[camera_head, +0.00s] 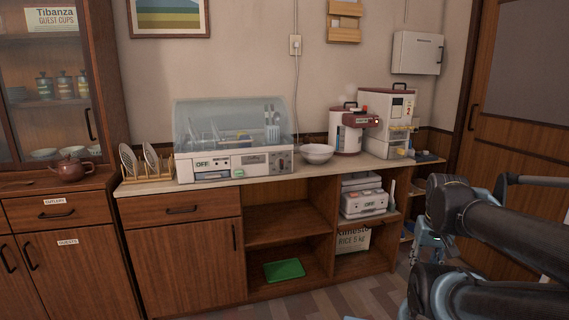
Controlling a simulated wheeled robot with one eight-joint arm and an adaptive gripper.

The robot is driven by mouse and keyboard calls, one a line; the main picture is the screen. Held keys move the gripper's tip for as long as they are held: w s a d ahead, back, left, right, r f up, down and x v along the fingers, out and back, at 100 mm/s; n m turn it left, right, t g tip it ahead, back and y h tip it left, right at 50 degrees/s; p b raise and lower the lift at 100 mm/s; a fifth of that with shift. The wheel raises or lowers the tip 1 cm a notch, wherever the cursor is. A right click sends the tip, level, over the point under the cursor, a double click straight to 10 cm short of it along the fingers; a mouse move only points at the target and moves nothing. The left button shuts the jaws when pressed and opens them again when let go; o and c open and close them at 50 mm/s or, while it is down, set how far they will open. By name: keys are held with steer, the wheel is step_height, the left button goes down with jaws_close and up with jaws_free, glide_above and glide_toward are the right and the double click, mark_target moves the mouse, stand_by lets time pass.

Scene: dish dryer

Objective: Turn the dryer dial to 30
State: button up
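The dish dryer (232,163) stands on the long wooden counter, with a clear domed lid over several dishes and utensils. The lid looks closed. Its white front panel carries a label reading "OFF" at the left. The dial (283,163) appears to be on the grey section at the panel's right end; it is too small to read its setting. My dark arm links enter from the right edge, well away from the dryer. I cannot make out my gripper in this view.
A white bowl (317,153) stands right of the dryer, and a plate rack (147,176) stands left of it. A kettle-like appliance (347,131) and a dispenser (388,120) are farther right. Floor (350,300) shows in front of the counter.

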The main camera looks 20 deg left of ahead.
steer(key=w+a+r+n+t+y, duration=0.35)
steer(key=w+a+r, duration=0.35)
steer(key=a, duration=0.4)
steer(key=w+a+r+n+t+y, duration=0.2)
steer(key=w+a+r+n+y, duration=0.15)
steer(key=w+a, duration=0.6)
steer(key=w+a+r+n+t+y, duration=0.25)
steer(key=w+a+r+y, duration=0.35)
steer(key=a, duration=0.7)
steer(key=m+t+h, duration=0.4)
steer(key=t, duration=0.1)
glide_toward(282, 161)
steer(key=shift+n+y, duration=0.3)
steer(key=shift+n, duration=0.05)
steer(key=x, duration=0.9)
steer(key=shift+w+d+f, duration=0.1)
steer(key=shift+w+f, duration=0.05)
steer(key=shift+w, duration=0.05)
